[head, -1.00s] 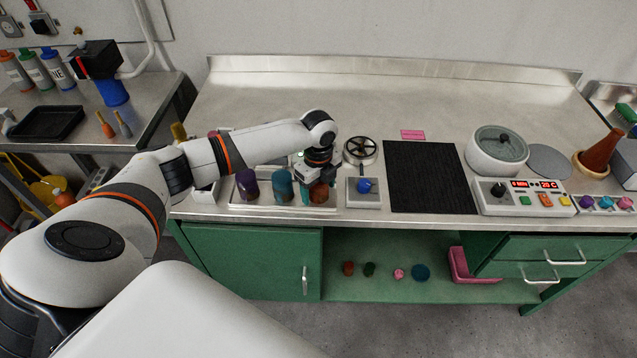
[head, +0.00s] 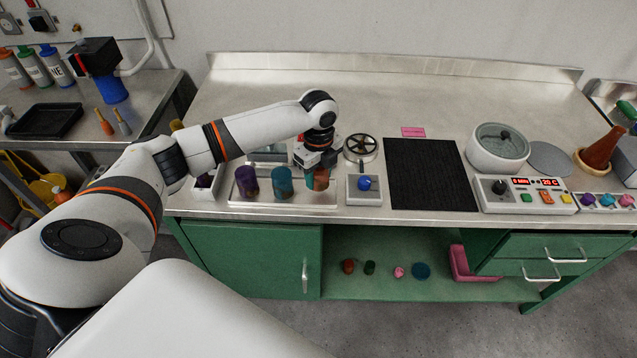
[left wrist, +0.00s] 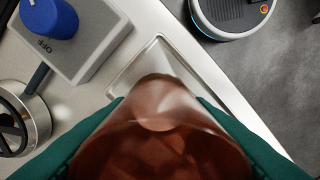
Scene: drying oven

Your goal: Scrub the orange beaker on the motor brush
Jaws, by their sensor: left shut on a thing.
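The orange beaker (head: 321,181), reddish-brown and see-through, is held by my left gripper (head: 317,175) over the right end of the shallow tray (head: 290,207). In the left wrist view the beaker (left wrist: 160,125) fills the lower middle, between the two teal fingers, which press on its sides. It appears raised a little above the tray. A small box with a blue knob (head: 364,184) stands just right of the tray; the left wrist view shows its knob (left wrist: 48,17) marked OFF. I cannot pick out brush bristles for sure. My right gripper is not in view.
A purple beaker (head: 247,182) and a blue beaker (head: 283,182) stand in the tray, left of the held one. A round metal device with a black spoked top (head: 361,147) stands behind the knob box. A black mat (head: 430,175) lies further right. The back of the bench is clear.

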